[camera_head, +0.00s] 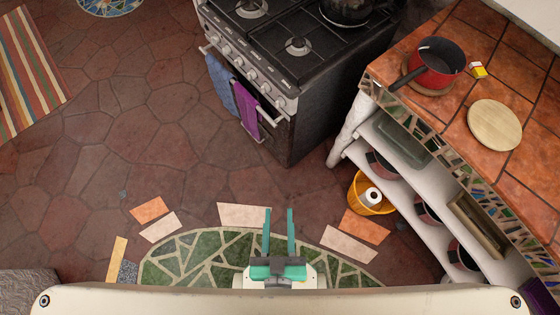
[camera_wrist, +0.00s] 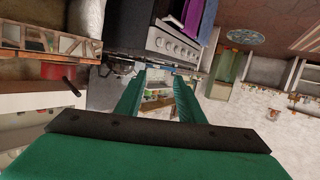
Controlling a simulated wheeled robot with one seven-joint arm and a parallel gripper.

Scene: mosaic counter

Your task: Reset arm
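My gripper (camera_head: 279,231) is at the bottom middle of the head view, in front of my body, with its two green fingers pointing away from me. The fingers are apart and nothing is between them. In the wrist view my gripper (camera_wrist: 158,82) also shows its two fingers spread, with the room seen through the gap. The gripper touches nothing and is well clear of the counter and stove.
A black stove (camera_head: 300,60) with towels stands at top middle. At right, a tiled counter (camera_head: 460,105) holds a red pot (camera_head: 437,62) and a round wooden board (camera_head: 495,125). A yellow bin (camera_head: 372,194) stands below it. The stone floor (camera_head: 130,130) at left is open.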

